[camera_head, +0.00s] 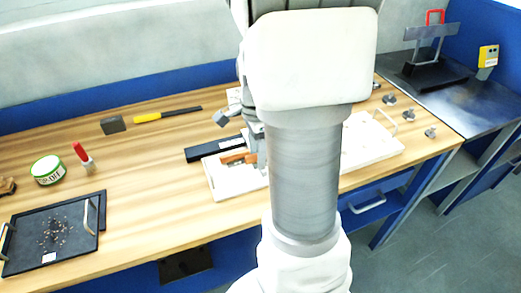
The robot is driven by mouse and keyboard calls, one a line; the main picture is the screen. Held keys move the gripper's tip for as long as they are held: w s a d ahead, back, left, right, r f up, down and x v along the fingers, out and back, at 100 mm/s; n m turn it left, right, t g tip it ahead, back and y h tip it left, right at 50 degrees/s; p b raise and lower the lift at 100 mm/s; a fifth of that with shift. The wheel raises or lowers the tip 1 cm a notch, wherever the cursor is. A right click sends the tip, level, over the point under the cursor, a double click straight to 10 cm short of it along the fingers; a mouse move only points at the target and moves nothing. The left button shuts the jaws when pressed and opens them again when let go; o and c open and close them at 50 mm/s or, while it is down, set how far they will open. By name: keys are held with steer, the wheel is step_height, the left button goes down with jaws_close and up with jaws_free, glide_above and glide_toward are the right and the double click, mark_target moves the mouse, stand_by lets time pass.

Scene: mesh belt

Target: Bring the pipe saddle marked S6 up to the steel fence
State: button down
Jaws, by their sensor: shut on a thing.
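My arm crosses the middle of the view and hides most of my gripper (258,150), which is low over a white board (221,187). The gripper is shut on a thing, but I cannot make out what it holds. An orange-brown piece (236,157) lies at the gripper's left, over the board. Several small grey metal pieces, perhaps pipe saddles (409,115), stand on the right end of the wooden bench. No S6 mark can be read. I cannot pick out the steel fence for certain; a dark bar (205,151) lies behind the board.
The wooden bench (150,210) holds a black tray (22,231) of small bits, a green-white tin (47,170), a red-handled tool (83,157), a dark block (113,125) and a yellow-handled tool (166,114). A dark metal table (470,105) adjoins on the right.

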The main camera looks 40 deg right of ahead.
mark_target(239, 179)
steer(key=shift+w+a+f+b, duration=0.5)
steer(key=shift+a+f, duration=0.5)
steer(key=shift+f, duration=0.05)
steer(key=shift+w+a+f+b, duration=0.55)
steer(key=shift+a+f, duration=0.5)
steer(key=shift+w+a+f+b, duration=0.5)
steer(key=shift+a+f, duration=0.5)
steer(key=shift+f, duration=0.05)
steer(key=shift+s+d, duration=0.25)
steer(key=shift+d, duration=0.65)
steer(key=shift+c, duration=0.6)
jaws_free()
step_height(239, 179, up, 18)
steer(key=f+p, duration=0.1)
steer(key=p, duration=0.2)
steer(key=s+a+r+n+t, duration=0.2)
steer(key=s+a+n, duration=0.4)
steer(key=n, duration=0.4)
steer(key=s+a+r+n+t+p, duration=0.1)
steer(key=s+a+r+n+t, duration=0.2)
steer(key=n, duration=0.8)
steer(key=s+a, duration=0.2)
steer(key=a, duration=0.2)
steer(key=shift+s+t, duration=0.3)
steer(key=shift+s, duration=0.1)
